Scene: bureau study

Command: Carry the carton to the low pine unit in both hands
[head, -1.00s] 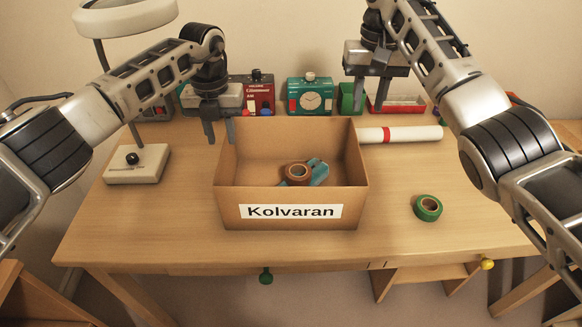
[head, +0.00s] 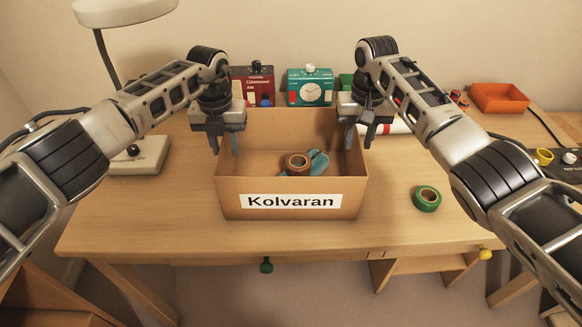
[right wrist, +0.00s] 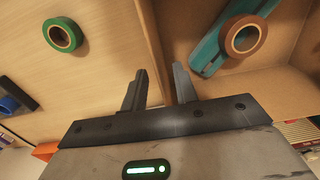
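The open brown carton (head: 290,205), labelled Kolvaran, stands upright on the desk. A brown tape roll (head: 298,164) and a teal object (head: 319,162) lie inside it. My left gripper (head: 227,143) is open at the top of the carton's left wall, pointing down. My right gripper (head: 359,145) is open at the top of the right wall. In the right wrist view its fingers (right wrist: 158,88) stand apart, with the edge of the carton wall (right wrist: 152,30) between them. I cannot identify the low pine unit for certain.
A green tape roll (head: 427,198) lies on the desk (head: 400,235) right of the carton. A red box (head: 252,88) and a teal clock box (head: 310,88) stand behind it. A lamp base (head: 143,156) is at left, an orange tray (head: 499,98) at back right. The desk's front is clear.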

